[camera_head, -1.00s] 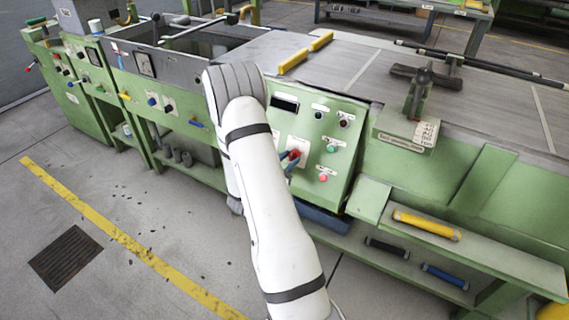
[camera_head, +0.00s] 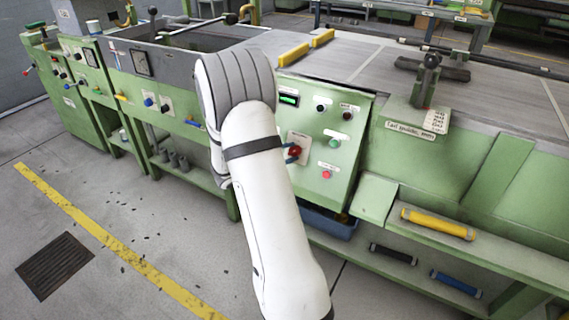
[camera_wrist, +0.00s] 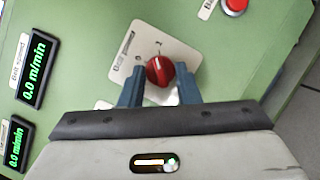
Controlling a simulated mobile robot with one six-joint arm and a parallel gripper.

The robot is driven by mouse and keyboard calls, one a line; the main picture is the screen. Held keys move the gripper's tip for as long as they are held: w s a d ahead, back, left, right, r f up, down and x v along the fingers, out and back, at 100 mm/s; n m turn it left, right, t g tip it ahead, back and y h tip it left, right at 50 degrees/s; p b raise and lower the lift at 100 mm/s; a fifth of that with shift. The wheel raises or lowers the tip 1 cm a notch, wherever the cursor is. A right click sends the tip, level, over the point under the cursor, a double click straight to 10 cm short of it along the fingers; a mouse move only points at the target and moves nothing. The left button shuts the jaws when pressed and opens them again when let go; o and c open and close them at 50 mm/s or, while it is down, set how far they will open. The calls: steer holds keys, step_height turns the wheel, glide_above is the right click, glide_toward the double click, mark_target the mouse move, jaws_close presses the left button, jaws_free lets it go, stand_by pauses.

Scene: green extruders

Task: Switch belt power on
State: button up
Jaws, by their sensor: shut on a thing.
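A red rotary knob (camera_wrist: 158,70) sits on a white plate (camera_wrist: 128,62) on the green control panel. Its light pointer line faces the mark at the top of the plate in the wrist view. My gripper (camera_wrist: 160,77) is shut on the knob, one blue finger on each side. In the head view the red knob (camera_head: 295,150) shows just right of my white arm, with part of my gripper (camera_head: 291,158) beside it. The plate's lettering is too small to read surely. A display (camera_head: 289,99) on the panel is lit green.
Two displays in the wrist view, the upper (camera_wrist: 37,70) and the lower (camera_wrist: 17,145), read 0.0 m/min. A red button (camera_wrist: 236,6) is near the top right. The panel also has a green button (camera_head: 334,143) and a pink-red button (camera_head: 326,174). My arm hides the panel's left side.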

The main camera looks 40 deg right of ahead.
steer(key=shift+s+d+f+m+g+y+b, duration=0.1)
steer(key=shift+s+m+g+y+b, duration=0.1)
steer(key=shift+m+b, duration=0.4)
steer(key=shift+s+d+f+m+g+y+b, duration=0.1)
steer(key=shift+m+g+y+b, duration=0.2)
steer(key=shift+m, duration=0.4)
steer(key=shift+r, duration=0.1)
steer(key=shift+a, duration=0.1)
steer(key=o, duration=0.9)
steer(key=shift+w, duration=0.1)
steer(key=shift+o, duration=0.3)
steer(key=shift+r, duration=0.1)
steer(key=shift+w, duration=0.1)
steer(key=p+v, duration=0.1)
steer(key=v, duration=0.6)
steer(key=shift+a, duration=0.4)
steer(key=shift+r, duration=0.1)
